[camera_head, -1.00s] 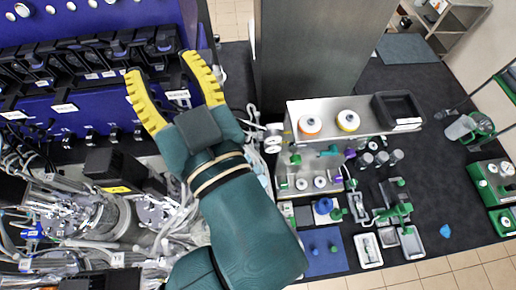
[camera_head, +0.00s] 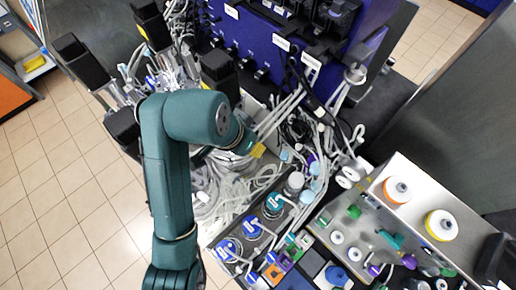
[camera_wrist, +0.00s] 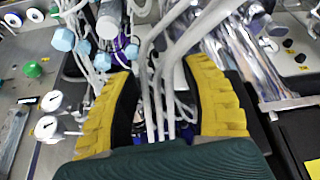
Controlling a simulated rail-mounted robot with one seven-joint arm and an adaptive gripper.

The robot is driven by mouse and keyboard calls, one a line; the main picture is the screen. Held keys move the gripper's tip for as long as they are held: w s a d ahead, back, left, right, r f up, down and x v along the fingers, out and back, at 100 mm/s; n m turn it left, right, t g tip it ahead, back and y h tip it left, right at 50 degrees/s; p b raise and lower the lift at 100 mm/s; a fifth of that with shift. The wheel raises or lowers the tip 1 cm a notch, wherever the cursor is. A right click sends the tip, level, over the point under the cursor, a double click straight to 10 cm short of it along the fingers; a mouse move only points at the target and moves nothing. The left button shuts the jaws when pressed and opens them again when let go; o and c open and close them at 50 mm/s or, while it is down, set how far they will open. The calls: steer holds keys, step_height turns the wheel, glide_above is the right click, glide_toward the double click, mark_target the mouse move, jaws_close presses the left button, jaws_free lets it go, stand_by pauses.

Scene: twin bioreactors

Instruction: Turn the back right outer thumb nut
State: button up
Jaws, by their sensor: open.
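No back right outer thumb nut can be made out for certain in either view; tubes and my own arm cover much of the bioreactor area. My gripper (camera_wrist: 158,68) is open in the wrist view, with a yellow ribbed finger on each side. Several pale tubes run between and beyond the fingers; I cannot tell whether they touch. A shiny metal vessel (camera_wrist: 243,62) lies right of the fingers in the wrist view. In the head view my gripper (camera_head: 258,150) is partly hidden by the wrist, with some yellow showing beside the tube bundle.
Light-blue caps (camera_wrist: 62,40) and white dial gauges (camera_wrist: 50,102) are left of my gripper. Bottles with blue caps (camera_head: 228,248) stand below it in the head view. The blue cabinet (camera_head: 265,50) is behind, and a metal box (camera_head: 415,215) is at right. Open tiled floor lies left.

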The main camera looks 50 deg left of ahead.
steer(key=b+x, duration=0.2)
steer(key=x, duration=0.8)
steer(key=shift+w+f+b, duration=0.15)
steer(key=shift+b, duration=0.25)
jaws_close()
